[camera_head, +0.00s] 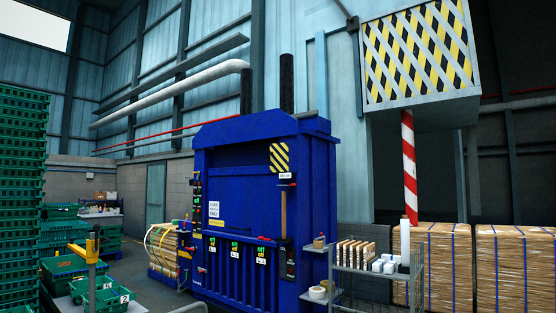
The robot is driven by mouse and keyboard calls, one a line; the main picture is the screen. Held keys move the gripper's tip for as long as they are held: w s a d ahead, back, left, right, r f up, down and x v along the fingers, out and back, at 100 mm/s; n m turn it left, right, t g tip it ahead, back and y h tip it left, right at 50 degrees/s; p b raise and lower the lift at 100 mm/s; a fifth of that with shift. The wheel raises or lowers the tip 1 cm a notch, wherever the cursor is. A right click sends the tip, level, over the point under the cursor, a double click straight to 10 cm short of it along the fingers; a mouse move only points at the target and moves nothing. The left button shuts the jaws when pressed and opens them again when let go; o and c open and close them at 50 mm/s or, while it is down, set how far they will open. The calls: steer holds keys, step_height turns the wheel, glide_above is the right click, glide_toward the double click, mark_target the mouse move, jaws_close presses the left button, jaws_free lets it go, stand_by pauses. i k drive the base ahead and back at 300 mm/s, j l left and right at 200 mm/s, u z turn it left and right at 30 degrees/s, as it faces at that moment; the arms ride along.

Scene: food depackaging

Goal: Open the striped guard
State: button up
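Two striped panels are in view. A small yellow-and-black striped panel (279,157) is on the upper right front of the blue machine (238,185). A large panel with yellow, black and white slanted stripes (418,55) is high up at the right, on a box-like housing above a red-and-white pole. I cannot tell which of them is the guard. Both look flat in place, with no gap visible. A brown-handled tool (284,213) hangs upright below the small panel. My gripper is not in view.
A wire shelf rack (375,283) with small boxes stands right of the machine, before strapped cardboard bales (440,265). Green crates (22,190) are stacked at the left. A yellow post (91,268) stands near numbered crates. Some grey floor is clear left of the machine.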

mark_target(279, 154)
steer(key=i, duration=3.7)
